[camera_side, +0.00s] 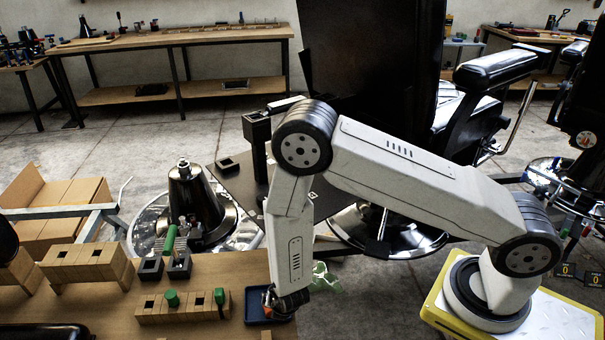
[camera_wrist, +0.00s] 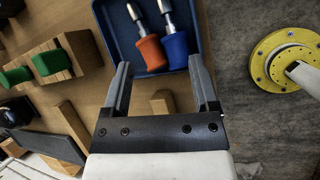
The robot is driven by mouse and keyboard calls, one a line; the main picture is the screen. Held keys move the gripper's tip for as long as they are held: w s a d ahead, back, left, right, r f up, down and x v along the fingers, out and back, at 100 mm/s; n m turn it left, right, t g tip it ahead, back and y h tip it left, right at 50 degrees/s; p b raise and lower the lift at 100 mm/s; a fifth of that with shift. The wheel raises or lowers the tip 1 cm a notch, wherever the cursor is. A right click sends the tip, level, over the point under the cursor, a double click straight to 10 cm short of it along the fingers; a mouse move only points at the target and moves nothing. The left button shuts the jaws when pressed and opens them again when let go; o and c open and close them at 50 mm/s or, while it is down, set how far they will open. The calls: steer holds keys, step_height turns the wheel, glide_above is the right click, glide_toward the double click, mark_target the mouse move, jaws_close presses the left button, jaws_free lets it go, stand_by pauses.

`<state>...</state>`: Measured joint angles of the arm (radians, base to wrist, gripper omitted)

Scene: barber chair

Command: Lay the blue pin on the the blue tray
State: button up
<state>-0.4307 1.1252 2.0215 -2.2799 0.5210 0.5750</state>
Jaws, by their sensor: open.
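The blue pin (camera_wrist: 175,48), a blue handle with a metal shank, lies in the blue tray (camera_wrist: 195,12) in the wrist view. An orange pin (camera_wrist: 150,50) lies beside it on the left. My gripper (camera_wrist: 158,60) is open, its fingers apart near the tray's close edge, with nothing gripped between them. The handle ends lie between the fingertips in the picture; I cannot tell the height gap. In the side view the blue tray (camera_side: 252,319) sits at the table's right end. My gripper (camera_side: 270,297) is over it and hides most of the pins.
Wooden blocks with green pins (camera_side: 172,298) stand left of the tray; they also show in the wrist view (camera_wrist: 52,60). Black blocks (camera_side: 151,268) stand behind them. A small wooden block (camera_wrist: 162,102) lies below the tray in the wrist view. The floor is right of the table edge.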

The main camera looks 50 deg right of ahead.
steer(key=v, duration=0.6)
steer(key=shift+d+r, duration=0.1)
stand_by(0.9)
steer(key=s+d+r+m+g+y, duration=0.1)
steer(key=s+d+r+m, duration=0.1)
steer(key=r+m, duration=0.5)
steer(key=s+d+r+m+g, duration=0.1)
steer(key=s+d+r+m, duration=0.1)
steer(key=d+r+m, duration=0.3)
steer(key=s+d+r+m+y, duration=0.1)
steer(key=d+r+m, duration=0.3)
steer(key=r+m, duration=0.4)
steer(key=s+m, duration=0.1)
steer(key=m, duration=0.3)
steer(key=shift+s+r+g+y, duration=0.3)
steer(key=shift+g, duration=0.1)
